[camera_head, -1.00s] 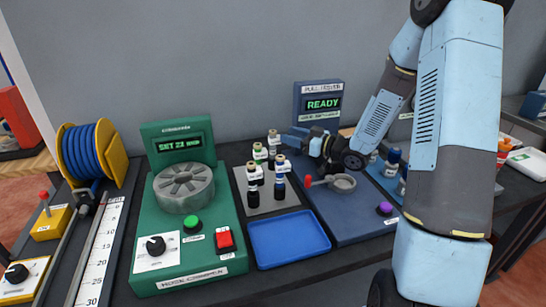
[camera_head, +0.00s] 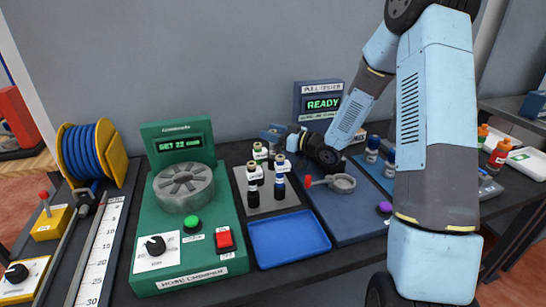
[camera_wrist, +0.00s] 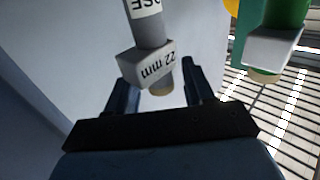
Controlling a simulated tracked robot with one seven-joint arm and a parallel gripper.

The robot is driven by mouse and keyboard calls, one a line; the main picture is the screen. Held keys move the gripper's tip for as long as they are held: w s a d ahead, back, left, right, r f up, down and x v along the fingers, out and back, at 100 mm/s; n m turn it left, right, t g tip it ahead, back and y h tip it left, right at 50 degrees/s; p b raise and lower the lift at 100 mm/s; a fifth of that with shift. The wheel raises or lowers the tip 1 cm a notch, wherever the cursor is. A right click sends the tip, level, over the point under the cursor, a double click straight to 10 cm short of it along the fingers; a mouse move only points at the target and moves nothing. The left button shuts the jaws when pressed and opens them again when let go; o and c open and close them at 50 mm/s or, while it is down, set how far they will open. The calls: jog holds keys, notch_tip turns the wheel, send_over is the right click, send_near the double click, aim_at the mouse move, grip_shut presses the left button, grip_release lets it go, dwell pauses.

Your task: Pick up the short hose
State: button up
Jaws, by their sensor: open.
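My gripper (camera_head: 275,134) is at the back of the bench, just behind and above a grey rack (camera_head: 268,203) of small upright pieces with white tags. In the wrist view its two fingers (camera_wrist: 160,80) are apart. A grey piece with a white tag reading "22 mm" and a tan end (camera_wrist: 148,62) shows between and beyond the fingertips; contact cannot be told. I cannot tell for certain which piece is the short hose. A coil of blue hose (camera_head: 85,152) is on the yellow reel at the left.
A green hose crimper (camera_head: 205,245) stands left of the rack. An empty blue tray (camera_head: 288,240) lies in front of it. The blue-grey pull tester (camera_head: 345,225) with a red-handled clamp is to the right. A green piece with a white block (camera_wrist: 272,45) is at the wrist view's upper right.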

grip_shut()
dwell(0.3)
dwell(0.4)
